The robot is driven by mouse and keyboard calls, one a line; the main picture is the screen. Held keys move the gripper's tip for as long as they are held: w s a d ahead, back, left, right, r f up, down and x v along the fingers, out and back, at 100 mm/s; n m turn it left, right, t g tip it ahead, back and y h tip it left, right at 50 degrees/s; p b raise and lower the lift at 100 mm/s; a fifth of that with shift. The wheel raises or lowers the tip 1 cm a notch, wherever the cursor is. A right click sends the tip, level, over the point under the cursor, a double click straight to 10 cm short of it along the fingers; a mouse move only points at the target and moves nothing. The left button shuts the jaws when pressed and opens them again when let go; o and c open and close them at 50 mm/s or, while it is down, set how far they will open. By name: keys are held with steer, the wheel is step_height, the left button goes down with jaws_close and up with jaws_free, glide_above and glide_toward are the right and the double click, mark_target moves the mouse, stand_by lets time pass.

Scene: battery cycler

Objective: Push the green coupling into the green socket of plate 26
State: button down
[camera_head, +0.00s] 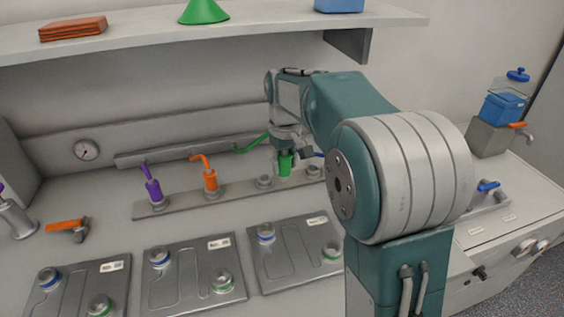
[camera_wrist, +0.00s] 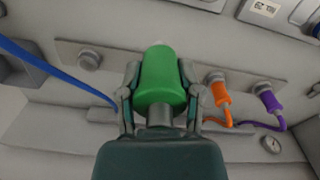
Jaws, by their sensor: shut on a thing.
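The green coupling (camera_head: 285,166) is between the fingers of my gripper (camera_head: 286,152), above the holder rail at the back. The wrist view shows the coupling (camera_wrist: 158,75) upright between both fingers (camera_wrist: 160,92), which are shut on it. A green hose (camera_head: 250,144) runs left from it to the wall rail. Three grey plates lie in front: left (camera_head: 75,290), middle (camera_head: 190,285) and right (camera_head: 285,262). Each has a blue-ringed socket and a green-ringed socket, at the left (camera_head: 99,305), middle (camera_head: 223,282) and right (camera_head: 332,251). The label numbers are too small to read.
Purple (camera_head: 153,189) and orange (camera_head: 210,180) couplings stand on the holder rail (camera_head: 180,205), left of my gripper. A blue hose (camera_wrist: 60,72) crosses the left of the wrist view. A shelf (camera_head: 150,35) overhangs the back. An orange-handled valve (camera_head: 66,227) sits at left.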

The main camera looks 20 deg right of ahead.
steer(key=c, duration=1)
jaws_free()
jaws_close()
steer(key=shift+r, duration=2.55)
